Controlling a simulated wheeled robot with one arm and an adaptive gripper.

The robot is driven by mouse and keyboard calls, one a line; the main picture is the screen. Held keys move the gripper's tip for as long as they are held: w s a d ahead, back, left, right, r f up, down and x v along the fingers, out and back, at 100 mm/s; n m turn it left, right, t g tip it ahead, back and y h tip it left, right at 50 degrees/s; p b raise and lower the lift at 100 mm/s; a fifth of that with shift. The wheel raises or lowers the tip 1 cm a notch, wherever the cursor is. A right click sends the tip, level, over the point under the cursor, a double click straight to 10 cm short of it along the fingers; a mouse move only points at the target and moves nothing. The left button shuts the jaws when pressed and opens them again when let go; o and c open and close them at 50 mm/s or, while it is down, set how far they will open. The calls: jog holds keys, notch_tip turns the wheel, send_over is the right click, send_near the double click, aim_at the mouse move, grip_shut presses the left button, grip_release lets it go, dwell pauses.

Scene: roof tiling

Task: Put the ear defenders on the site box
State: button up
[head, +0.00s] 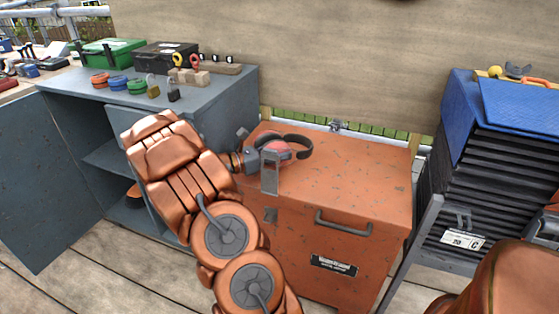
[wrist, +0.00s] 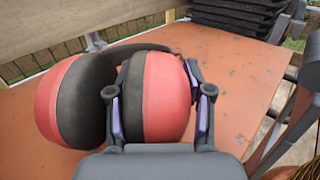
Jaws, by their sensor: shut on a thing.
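The ear defenders (wrist: 67,103) have red cups with black cushions and a dark headband. They also show in the head view (head: 297,147) at the top of the orange site box (head: 345,185). My gripper (wrist: 158,95) is shut on one red cup, with a finger on each side of it. The gripper also shows in the head view (head: 262,160), over the left part of the box lid. The box's lid shows beneath the ear defenders in the wrist view (wrist: 235,75). I cannot tell whether they touch the lid.
A black tile stack (head: 470,180) under a blue cover (head: 515,105) stands right. Most of the box lid is clear.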

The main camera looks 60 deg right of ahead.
jog(key=shift+f, duration=1.25)
jog(key=shift+f, duration=0.15)
jog(key=o, duration=1.1)
jog(key=shift+c, duration=0.2)
jog(key=p+v, duration=0.2)
jog(key=v, duration=1)
jog(key=shift+w, duration=0.1)
jog(key=s+a+r+m+t+y, duration=0.1)
jog(key=s+a, duration=0.5)
jog(key=a, duration=0.7)
jog(key=s+a+r+m+t+y, duration=0.1)
jog(key=s+a+m+t+y, duration=0.3)
jog(key=a, duration=1)
jog(key=s+a+r+m+t+y, duration=0.1)
jog(key=s+a+m+y, duration=0.4)
jog(key=a, duration=0.8)
jog(key=s+t+y, duration=0.1)
jog(key=s+y, duration=0.2)
jog(key=y, duration=0.1)
jog(key=shift+s+a+t, duration=0.2)
jog(key=shift+t, duration=0.2)
